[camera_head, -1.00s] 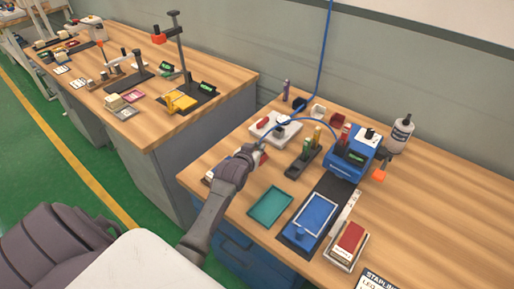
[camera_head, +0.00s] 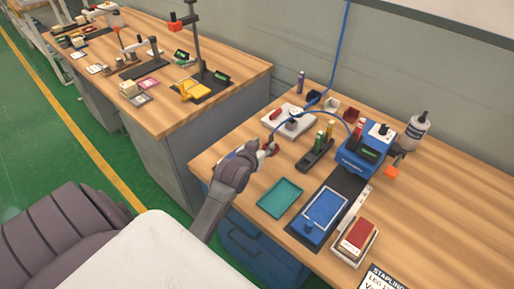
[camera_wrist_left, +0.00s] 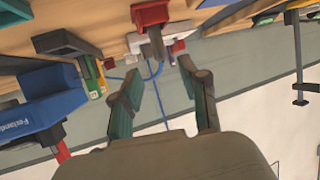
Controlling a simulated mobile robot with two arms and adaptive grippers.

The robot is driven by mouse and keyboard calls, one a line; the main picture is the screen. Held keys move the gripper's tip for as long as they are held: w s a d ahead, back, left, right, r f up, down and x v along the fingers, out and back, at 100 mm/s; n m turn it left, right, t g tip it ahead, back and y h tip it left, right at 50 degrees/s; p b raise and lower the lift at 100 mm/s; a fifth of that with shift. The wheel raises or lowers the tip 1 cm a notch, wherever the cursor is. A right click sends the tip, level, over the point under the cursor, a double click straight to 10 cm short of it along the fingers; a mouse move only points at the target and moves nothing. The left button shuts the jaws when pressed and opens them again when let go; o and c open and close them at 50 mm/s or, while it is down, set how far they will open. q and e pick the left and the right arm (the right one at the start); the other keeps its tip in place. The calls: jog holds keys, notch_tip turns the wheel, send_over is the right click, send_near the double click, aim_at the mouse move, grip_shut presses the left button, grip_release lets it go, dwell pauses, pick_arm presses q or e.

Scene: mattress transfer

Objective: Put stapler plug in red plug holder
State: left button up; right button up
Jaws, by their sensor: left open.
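The blue stapler (camera_head: 362,153) stands at the middle right of the near bench in the head view; it also shows at the left of the wrist view (camera_wrist_left: 45,107). A blue cable arcs from it to a dark plug (camera_head: 292,124) on the white power strip (camera_head: 279,116). A small red holder (camera_head: 271,149) sits by my gripper; in the left wrist view a red block (camera_wrist_left: 151,14) with a grey piece below it lies beyond the fingers. My left gripper (camera_wrist_left: 163,90) is open and empty. My right gripper is out of view.
Another blue cable hangs from above. The bench's right side is mostly clear. A second bench (camera_head: 150,112) stands at the left.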

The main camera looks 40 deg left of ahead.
pick_arm(q)
jog(key=v, duration=0.5)
jog(key=shift+s+d+r, duration=0.1)
jog(key=shift+s+r, duration=0.05)
jog(key=shift+s, duration=0.15)
jog(key=s+d+f+g, duration=0.1)
jog(key=s+d, duration=0.1)
jog(key=s, duration=0.1)
jog(key=s+d+f+m+g+h, duration=0.1)
jog(key=s+d+f+g, duration=0.1)
jog(key=s+d, duration=0.1)
jog(key=s+d+f+m+g+h, duration=0.1)
jog(key=s+d+f, duration=0.1)
jog(key=s+d, duration=0.1)
jog(key=shift+s+d+f, duration=0.1)
jog(key=shift+s, duration=0.35)
jog(key=s+d+f+m+g+h, duration=0.1)
jog(key=s+d+m+g, duration=0.35)
jog(key=s, duration=0.95)
notch_tip(320, 180, down, 26)
jog(key=s+d+n+g, duration=0.1)
jog(key=d+n+g, duration=0.1)
jog(key=g, duration=0.1)
jog(key=s+a+f, duration=0.3)
jog(key=s+f, duration=1.3)
jog(key=shift+f, duration=0.25)
